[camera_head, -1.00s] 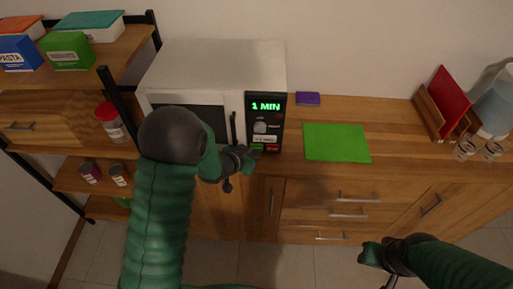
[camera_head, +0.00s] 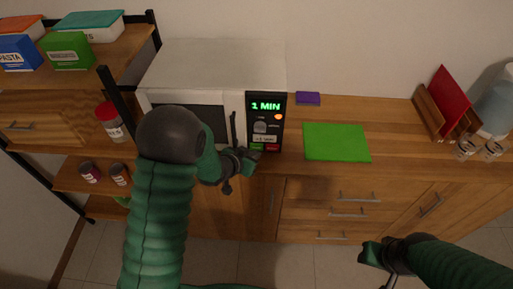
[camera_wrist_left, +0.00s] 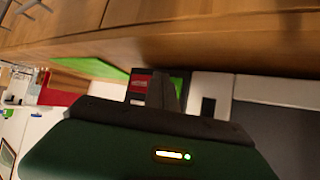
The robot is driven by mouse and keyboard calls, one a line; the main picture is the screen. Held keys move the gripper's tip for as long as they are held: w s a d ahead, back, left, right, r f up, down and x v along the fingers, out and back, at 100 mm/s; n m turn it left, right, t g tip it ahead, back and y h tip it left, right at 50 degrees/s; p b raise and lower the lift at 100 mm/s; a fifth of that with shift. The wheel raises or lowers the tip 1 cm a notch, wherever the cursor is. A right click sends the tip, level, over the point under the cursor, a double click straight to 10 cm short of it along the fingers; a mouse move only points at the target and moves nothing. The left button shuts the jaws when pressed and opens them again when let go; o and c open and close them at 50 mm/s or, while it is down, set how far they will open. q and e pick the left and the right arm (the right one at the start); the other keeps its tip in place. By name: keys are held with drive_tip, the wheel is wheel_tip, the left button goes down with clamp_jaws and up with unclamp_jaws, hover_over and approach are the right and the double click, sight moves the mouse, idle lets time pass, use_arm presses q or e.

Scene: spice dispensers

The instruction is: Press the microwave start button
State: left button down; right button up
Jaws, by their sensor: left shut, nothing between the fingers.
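The white microwave (camera_head: 215,62) stands on the wooden counter with its door closed. Its black control panel (camera_head: 265,108) reads "1 MIN", and an orange light is lit on the right of the panel. The green start button (camera_head: 257,146) is low on the panel, beside a red button (camera_head: 272,147). My left gripper (camera_head: 252,154) is shut and empty, its tip at the green button; I cannot tell whether they touch. In the left wrist view the fingers (camera_wrist_left: 164,92) overlap the green button (camera_wrist_left: 177,84). My right gripper (camera_head: 374,258) is at the lower right, away from the microwave.
A green mat (camera_head: 337,143) and a purple block (camera_head: 308,98) lie right of the microwave. A red board (camera_head: 453,93) stands in a wooden rack farther right. Shelves with boxes and a red-capped jar (camera_head: 110,122) are at the left.

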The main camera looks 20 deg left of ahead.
use_arm(q)
drive_tip(key=shift+s+d, duration=0.1)
drive_tip(key=shift+s, duration=0.1)
drive_tip(key=s, duration=0.2)
drive_tip(key=s+d, duration=0.1)
drive_tip(key=s, duration=0.1)
drive_tip(key=shift+s+d, duration=0.15)
drive_tip(key=shift+s, duration=0.2)
idle(0.7)
